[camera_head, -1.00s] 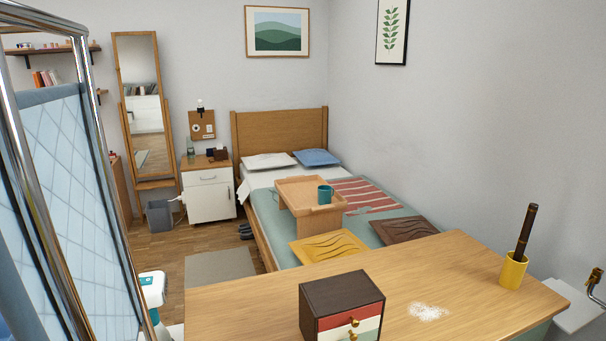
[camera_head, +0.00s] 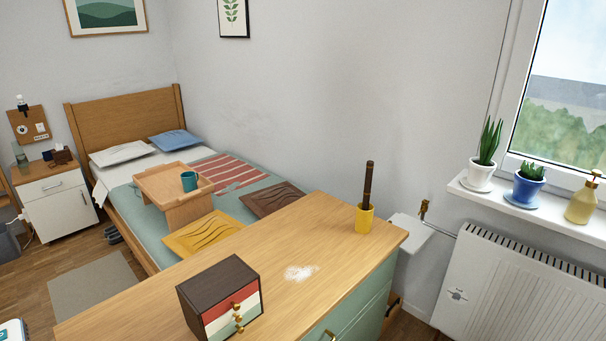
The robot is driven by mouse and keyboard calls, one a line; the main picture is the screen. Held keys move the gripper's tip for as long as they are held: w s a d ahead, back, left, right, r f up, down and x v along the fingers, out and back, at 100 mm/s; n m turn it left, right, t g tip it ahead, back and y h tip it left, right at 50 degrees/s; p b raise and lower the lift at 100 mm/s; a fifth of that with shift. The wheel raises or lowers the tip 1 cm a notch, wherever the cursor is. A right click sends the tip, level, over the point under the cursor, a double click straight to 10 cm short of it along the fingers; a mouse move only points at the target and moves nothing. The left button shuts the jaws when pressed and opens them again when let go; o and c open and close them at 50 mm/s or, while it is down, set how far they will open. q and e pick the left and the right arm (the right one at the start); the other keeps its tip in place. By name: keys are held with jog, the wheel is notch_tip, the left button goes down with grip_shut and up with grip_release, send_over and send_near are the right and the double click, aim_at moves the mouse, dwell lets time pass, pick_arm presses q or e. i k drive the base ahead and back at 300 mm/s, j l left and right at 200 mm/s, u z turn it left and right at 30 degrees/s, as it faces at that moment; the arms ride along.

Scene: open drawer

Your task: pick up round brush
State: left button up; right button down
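A dark brown stick-like handle (camera_head: 368,183) stands upright in a yellow cup (camera_head: 364,218) near the far right corner of the wooden dresser top (camera_head: 340,245). It may be the round brush, but its lower end is hidden inside the cup. No other brush can be made out. A white powdery patch (camera_head: 300,272) lies on the dresser top, left of and nearer than the cup. Neither of my grippers is in view.
A small dark box with coloured drawers (camera_head: 219,297) stands on the dresser's front left part. A bed with a tray table (camera_head: 173,187) and blue-green mug (camera_head: 189,181) is behind. A radiator (camera_head: 500,290) and windowsill with plants (camera_head: 482,170) are at right.

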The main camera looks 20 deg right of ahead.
aim_at(370, 165)
jog(key=z, duration=1.2)
